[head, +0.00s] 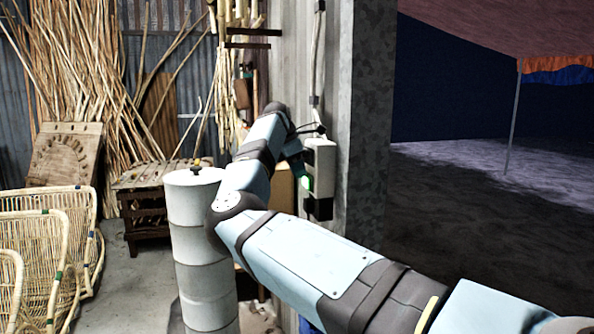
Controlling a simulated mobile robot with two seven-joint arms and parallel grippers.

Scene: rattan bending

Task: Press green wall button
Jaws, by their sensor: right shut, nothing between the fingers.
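The green wall button (308,182) shows as a small green spot on the left side of a pale control box (321,160) with a dark lower part, fixed to the grey wall. My right arm comes in from the lower right, bends beside the white cylinder and reaches back toward the box. My right gripper (304,174) is small and partly hidden at the arm's end. It is shut and empty, with its tip right by the button. I cannot tell whether it touches the button. My left gripper is not in view.
A white segmented cylinder (194,235) stands left of my arm. Rattan chairs (45,250) fill the lower left. Rattan poles (85,75) lean at the back near a wooden bench (140,185). The grey pillar (367,120) borders dark open ground at right.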

